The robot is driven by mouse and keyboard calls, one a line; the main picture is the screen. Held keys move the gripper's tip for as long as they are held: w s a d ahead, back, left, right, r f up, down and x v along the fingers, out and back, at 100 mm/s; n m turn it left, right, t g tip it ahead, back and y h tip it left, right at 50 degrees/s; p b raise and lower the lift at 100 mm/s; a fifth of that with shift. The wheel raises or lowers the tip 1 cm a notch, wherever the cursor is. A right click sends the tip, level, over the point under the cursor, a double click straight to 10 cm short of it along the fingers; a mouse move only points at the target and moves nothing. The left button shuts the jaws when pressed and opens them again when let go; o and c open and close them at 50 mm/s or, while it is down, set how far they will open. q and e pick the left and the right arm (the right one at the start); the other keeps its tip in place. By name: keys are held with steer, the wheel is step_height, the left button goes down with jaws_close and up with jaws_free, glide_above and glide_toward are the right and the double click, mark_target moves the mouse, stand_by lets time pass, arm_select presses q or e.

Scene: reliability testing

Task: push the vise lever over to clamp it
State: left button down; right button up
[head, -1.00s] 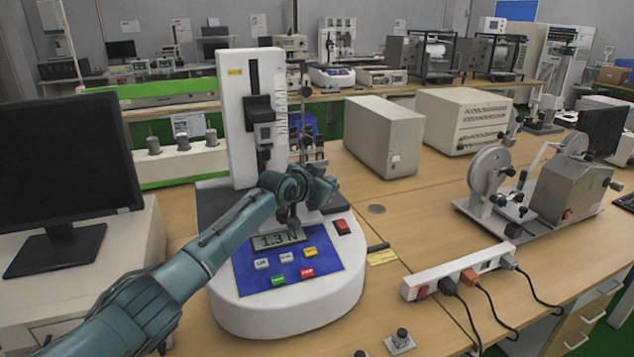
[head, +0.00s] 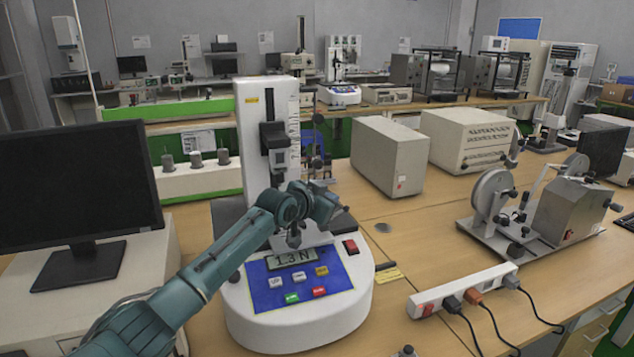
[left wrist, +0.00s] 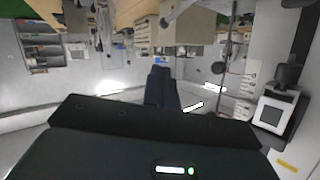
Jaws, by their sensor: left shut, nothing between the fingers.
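The white test stand (head: 260,125) stands upright on its rounded base (head: 300,325). Its display (head: 292,257) reads 1.3 N. The stand also shows inverted at the right of the left wrist view (left wrist: 300,60). My left gripper (head: 322,200) is in front of the stand's lower part, above the control panel. Its fingers (left wrist: 162,88) are shut with nothing between them. Small dark parts with a round black knob (head: 318,118) show just behind and above the gripper. I cannot tell whether they include the vise lever; the vise is mostly hidden. My right gripper is not in view.
A monitor (head: 75,180) stands at left. Grey boxes (head: 390,155) stand behind right. A machine with a wheel (head: 492,192) and a power strip (head: 463,288) with cables are at right.

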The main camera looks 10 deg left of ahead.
arm_select(q)
steer(key=s+r, duration=0.5)
steer(key=shift+s+a+r+b, duration=0.15)
steer(key=shift+s+a+b, duration=0.15)
steer(key=shift+b, duration=0.1)
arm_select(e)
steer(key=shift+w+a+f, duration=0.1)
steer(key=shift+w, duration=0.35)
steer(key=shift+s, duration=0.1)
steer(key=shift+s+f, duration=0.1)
